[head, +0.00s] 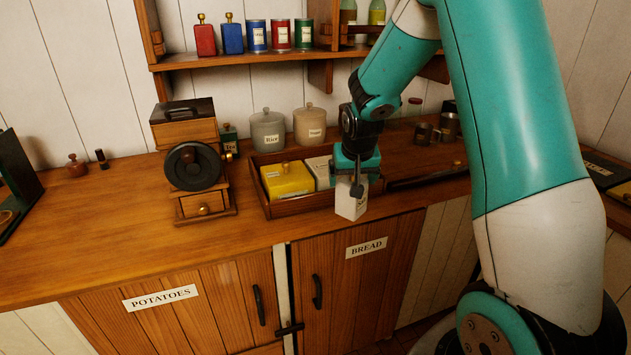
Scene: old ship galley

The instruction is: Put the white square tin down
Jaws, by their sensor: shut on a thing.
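A white square tin (349,206) with a small label hangs upright below my gripper (356,180). My gripper points down and is shut on the tin's upper part, which the fingers partly hide. The tin shows in front of the right part of a wooden tray's front wall (302,204), near the counter's front edge. I cannot tell whether its base touches the counter. In the tray lie a yellow tin (287,181) at the left and another white tin (320,169) beside it.
A coffee grinder (194,165) stands left of the tray. A grey canister (268,133) and a beige canister (309,127) stand behind it. Metal cups (424,134) stand at the right. The wooden counter (100,225) is bare at the front left.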

